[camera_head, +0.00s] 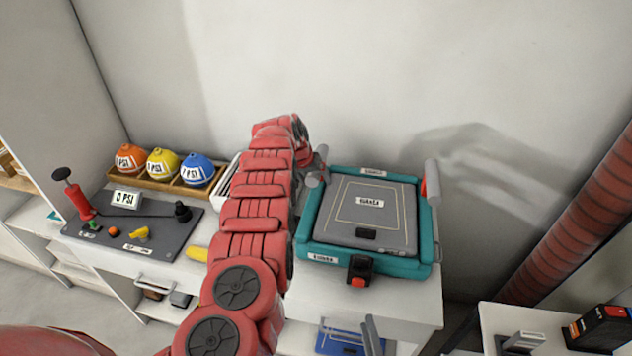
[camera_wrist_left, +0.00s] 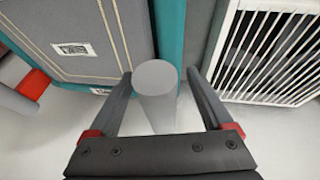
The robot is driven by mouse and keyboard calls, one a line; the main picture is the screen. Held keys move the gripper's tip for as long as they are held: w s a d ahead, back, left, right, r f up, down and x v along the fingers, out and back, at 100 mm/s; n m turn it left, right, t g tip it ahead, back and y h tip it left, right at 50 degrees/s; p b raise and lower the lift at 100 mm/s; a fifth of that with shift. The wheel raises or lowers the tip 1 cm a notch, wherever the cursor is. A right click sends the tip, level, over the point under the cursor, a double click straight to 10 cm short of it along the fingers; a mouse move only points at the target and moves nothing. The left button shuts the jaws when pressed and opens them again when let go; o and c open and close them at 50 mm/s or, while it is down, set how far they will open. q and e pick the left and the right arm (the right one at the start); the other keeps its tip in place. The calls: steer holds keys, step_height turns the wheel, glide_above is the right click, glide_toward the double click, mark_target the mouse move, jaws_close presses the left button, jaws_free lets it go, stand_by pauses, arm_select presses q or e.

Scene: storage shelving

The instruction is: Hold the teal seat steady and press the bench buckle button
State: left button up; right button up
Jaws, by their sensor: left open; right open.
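The teal seat (camera_head: 434,250) with its grey pad (camera_head: 385,232) lies on the white bench top. A black buckle with a red button (camera_head: 361,265) sits at its front edge. Grey round posts stand at its left (camera_head: 315,181) and right (camera_head: 432,180) sides. My left gripper (camera_wrist_left: 160,78) is open, with one finger on each side of the left post (camera_wrist_left: 156,80) in the wrist view; contact cannot be told. In the head view my red left arm hides most of that gripper. The buckle is not in the wrist view. My right gripper is not seen.
Left of my arm are a dark pump board (camera_head: 150,236) and a wooden tray (camera_head: 150,184) with orange, yellow and blue balls. A white slatted rack (camera_wrist_left: 268,50) stands close beside the left gripper. A white surface (camera_head: 495,322) with black-and-red items is at lower right.

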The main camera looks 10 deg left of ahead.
arm_select(q)
steer(key=shift+w+d+f, duration=0.15)
steer(key=shift+d+f, duration=0.1)
steer(key=shift+f, duration=0.4)
jaws_close()
stand_by(1.1)
